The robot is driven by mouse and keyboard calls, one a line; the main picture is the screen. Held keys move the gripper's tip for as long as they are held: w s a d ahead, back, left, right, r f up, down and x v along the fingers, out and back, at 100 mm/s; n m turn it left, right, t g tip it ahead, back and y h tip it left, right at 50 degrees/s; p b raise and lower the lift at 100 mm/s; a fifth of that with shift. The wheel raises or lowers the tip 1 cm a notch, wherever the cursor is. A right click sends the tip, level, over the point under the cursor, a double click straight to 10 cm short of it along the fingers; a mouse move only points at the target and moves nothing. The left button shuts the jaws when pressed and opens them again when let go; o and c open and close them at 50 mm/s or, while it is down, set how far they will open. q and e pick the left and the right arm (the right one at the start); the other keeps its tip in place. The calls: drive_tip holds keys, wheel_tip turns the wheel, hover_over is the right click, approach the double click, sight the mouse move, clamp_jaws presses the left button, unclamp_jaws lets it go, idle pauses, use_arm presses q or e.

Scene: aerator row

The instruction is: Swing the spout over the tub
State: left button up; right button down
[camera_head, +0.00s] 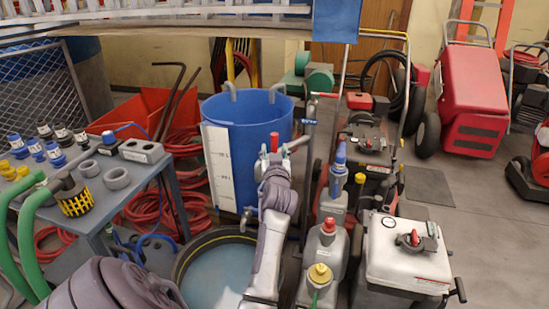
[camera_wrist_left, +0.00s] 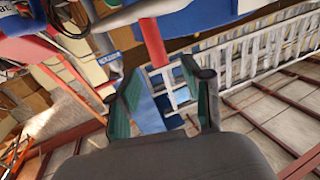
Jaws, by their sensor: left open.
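A round black-rimmed tub (camera_head: 181,262) of pale bluish water stands on the floor at the bottom centre of the head view, partly behind my left arm. My left gripper (camera_head: 272,162) is above and beyond it, in front of the tall blue barrel (camera_head: 222,122). A red upright grip (camera_head: 274,142) shows at its fingertips. In the left wrist view my gripper (camera_wrist_left: 160,76) is open, and a red bar (camera_wrist_left: 153,42) is ahead of its fingers. A grey upright pipe (camera_head: 308,160) stands just right of the gripper. I cannot tell which part is the spout. My right gripper is out of view.
A bench (camera_head: 122,195) with fittings and green hoses stands left. Several bottles (camera_head: 318,285) and a white-topped machine (camera_head: 405,262) crowd the right of the tub. Red hoses (camera_head: 183,215) lie behind. Clear floor is at the far right.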

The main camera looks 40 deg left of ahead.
use_arm(q)
drive_tip(key=shift+v, duration=1.85)
